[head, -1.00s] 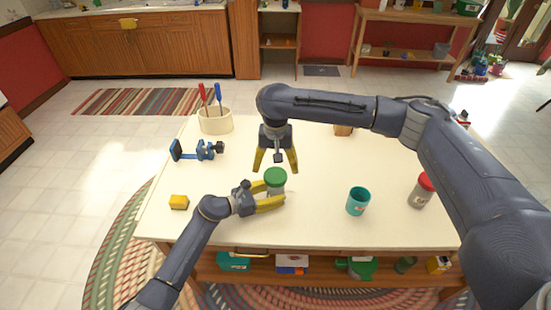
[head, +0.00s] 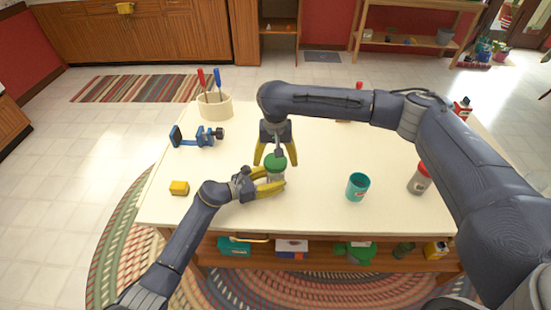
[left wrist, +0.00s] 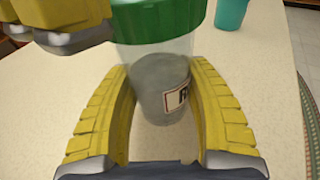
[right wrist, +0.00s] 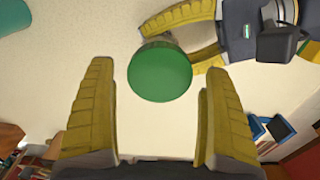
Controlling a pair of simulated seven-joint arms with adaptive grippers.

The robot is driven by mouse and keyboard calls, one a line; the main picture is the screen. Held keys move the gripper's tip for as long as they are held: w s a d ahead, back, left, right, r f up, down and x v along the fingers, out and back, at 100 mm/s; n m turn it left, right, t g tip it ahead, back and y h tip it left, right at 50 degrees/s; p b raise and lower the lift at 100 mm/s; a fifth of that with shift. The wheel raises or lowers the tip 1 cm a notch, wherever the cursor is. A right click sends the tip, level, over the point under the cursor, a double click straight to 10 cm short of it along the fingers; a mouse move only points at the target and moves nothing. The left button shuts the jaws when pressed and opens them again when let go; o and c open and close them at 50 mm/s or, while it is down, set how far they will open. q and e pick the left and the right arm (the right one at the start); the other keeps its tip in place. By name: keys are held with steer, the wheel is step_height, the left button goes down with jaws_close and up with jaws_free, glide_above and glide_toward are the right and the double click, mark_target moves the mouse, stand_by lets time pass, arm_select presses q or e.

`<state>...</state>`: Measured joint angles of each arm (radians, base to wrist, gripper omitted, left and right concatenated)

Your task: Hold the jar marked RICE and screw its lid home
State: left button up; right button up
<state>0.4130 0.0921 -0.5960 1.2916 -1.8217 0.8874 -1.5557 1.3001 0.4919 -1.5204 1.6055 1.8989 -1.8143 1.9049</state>
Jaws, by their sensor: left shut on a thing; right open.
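The jar (head: 276,178) stands upright on the table, a clear body with a green lid (head: 275,161) on top. In the left wrist view, its grey-white contents and a label starting with R (left wrist: 181,96) show; the rest of the label is hidden. My left gripper (head: 273,181) is shut around the jar's body, below the lid. My right gripper (head: 276,162) points down over the lid, open. In the right wrist view the lid (right wrist: 160,73) lies between and beyond the open fingers, with a gap on both sides. I cannot tell whether the lid sits tight.
A teal cup (head: 358,187) and a red-lidded jar (head: 419,179) stand to the right. The table front (head: 320,217) is clear.

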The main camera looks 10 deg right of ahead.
steer(key=n, duration=0.5)
stand_by(0.6)
steer(key=c, duration=1)
steer(key=m, duration=1.2)
